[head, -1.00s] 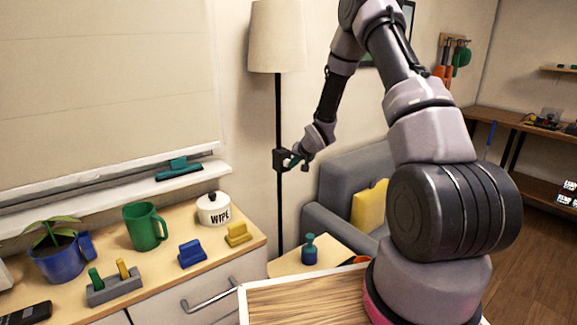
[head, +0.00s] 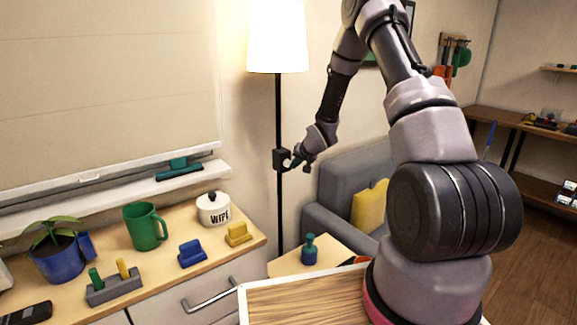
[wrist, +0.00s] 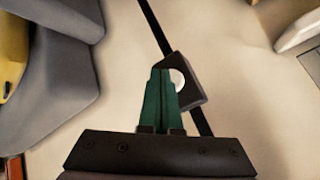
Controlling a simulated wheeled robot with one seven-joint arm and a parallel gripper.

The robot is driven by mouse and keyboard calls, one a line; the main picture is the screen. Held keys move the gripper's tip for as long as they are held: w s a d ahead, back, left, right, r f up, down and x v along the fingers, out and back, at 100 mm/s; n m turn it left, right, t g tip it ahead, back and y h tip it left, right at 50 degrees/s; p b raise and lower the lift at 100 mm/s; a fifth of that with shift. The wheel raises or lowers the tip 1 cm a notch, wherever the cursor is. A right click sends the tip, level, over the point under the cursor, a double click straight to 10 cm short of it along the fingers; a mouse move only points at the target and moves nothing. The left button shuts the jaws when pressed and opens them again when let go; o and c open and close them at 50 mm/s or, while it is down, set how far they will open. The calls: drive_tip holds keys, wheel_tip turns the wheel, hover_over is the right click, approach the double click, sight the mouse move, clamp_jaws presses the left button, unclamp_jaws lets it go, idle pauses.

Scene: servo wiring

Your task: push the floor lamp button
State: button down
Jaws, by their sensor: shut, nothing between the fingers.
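The floor lamp (head: 277,38) stands against the wall in the head view, its shade glowing bright on a thin black pole. A dark switch box (head: 280,159) sits on the pole. In the wrist view the box (wrist: 196,92) shows a round white button (wrist: 177,79) on its face. My gripper (head: 293,164) is at the box, its fingers shut and empty. In the wrist view the green fingertips (wrist: 161,74) are together and overlap the left edge of the button. I cannot tell whether they still touch it.
A grey armchair (head: 338,177) with a yellow cushion (head: 369,205) stands right of the lamp. A small side table with a teal bottle (head: 309,250) is below. The dresser (head: 226,268) at left holds a green mug (head: 145,226) and other items.

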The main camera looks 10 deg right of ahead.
drive_tip(key=s+d, duration=0.2)
drive_tip(key=s, duration=0.3)
drive_tip(key=shift+s+d, duration=0.2)
drive_tip(key=shift+s, duration=0.05)
drive_tip(key=s+d+r+h, duration=0.2)
drive_tip(key=s+r, duration=0.3)
drive_tip(key=r, duration=0.7)
drive_tip(key=s+d+r+h, duration=0.1)
drive_tip(key=s+r, duration=0.3)
drive_tip(key=r, duration=0.7)
drive_tip(key=s+a+r, duration=0.1)
drive_tip(key=s+r, duration=0.3)
drive_tip(key=s, duration=0.5)
drive_tip(key=s+a+r+g+y, duration=0.1)
drive_tip(key=s+a+r, duration=0.1)
drive_tip(key=s+r, duration=0.3)
drive_tip(key=s+a+r+y, duration=0.1)
drive_tip(key=s+r, duration=0.3)
drive_tip(key=s, duration=0.8)
drive_tip(key=shift+s+a+r+m, duration=0.2)
drive_tip(key=shift+s+r+m, duration=0.05)
drive_tip(key=shift+s+m, duration=0.1)
